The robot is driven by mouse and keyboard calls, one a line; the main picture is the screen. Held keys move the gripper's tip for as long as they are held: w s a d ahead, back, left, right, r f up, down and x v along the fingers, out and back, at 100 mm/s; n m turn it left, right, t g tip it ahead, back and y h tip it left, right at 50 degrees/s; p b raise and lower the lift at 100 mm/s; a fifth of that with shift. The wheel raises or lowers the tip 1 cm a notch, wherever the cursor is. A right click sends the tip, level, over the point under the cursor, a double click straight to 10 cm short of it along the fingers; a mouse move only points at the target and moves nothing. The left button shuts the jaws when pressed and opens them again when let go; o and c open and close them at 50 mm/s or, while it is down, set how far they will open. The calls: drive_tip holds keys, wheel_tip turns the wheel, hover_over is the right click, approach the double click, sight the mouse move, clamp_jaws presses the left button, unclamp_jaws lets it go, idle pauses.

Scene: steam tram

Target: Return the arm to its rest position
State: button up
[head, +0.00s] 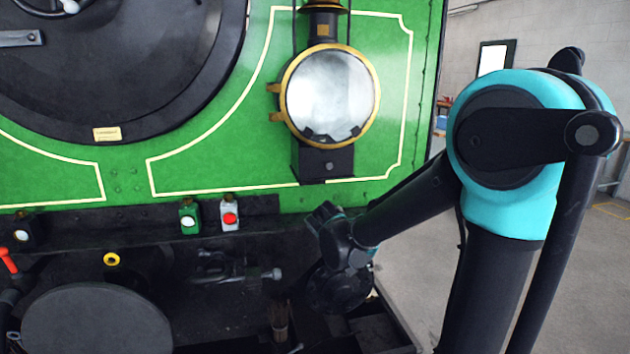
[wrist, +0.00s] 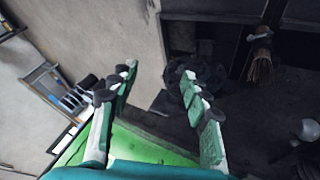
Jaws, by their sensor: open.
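My arm (head: 505,150) reaches in from the right of the head view, its teal joint raised and its forearm sloping down to the left toward the tram's front. Its wrist end (head: 340,245) is low, below the large headlamp and close to the dark front beam. The fingers cannot be made out in the head view. In the wrist view my gripper (wrist: 160,80) is open, its two green-and-grey fingers apart with nothing between them. Pale floor and dark parts show beyond the fingertips.
The brass-rimmed headlamp (head: 330,92) is above my wrist. A green lamp (head: 190,217) and a white lamp with red lens (head: 229,214) sit on the beam. A brush (head: 279,320) hangs near my wrist and shows in the wrist view (wrist: 260,68). Open floor (head: 410,265) lies right.

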drive_tip(key=s+d+f+y, duration=0.2)
drive_tip(key=s+d+f, duration=0.1)
drive_tip(key=s, duration=0.5)
drive_tip(key=s+d+f+y, duration=0.3)
drive_tip(key=s+d+f, duration=0.1)
drive_tip(key=s, duration=0.5)
drive_tip(key=shift+d+f+n+g, duration=0.3)
drive_tip(key=shift+f+n, duration=0.1)
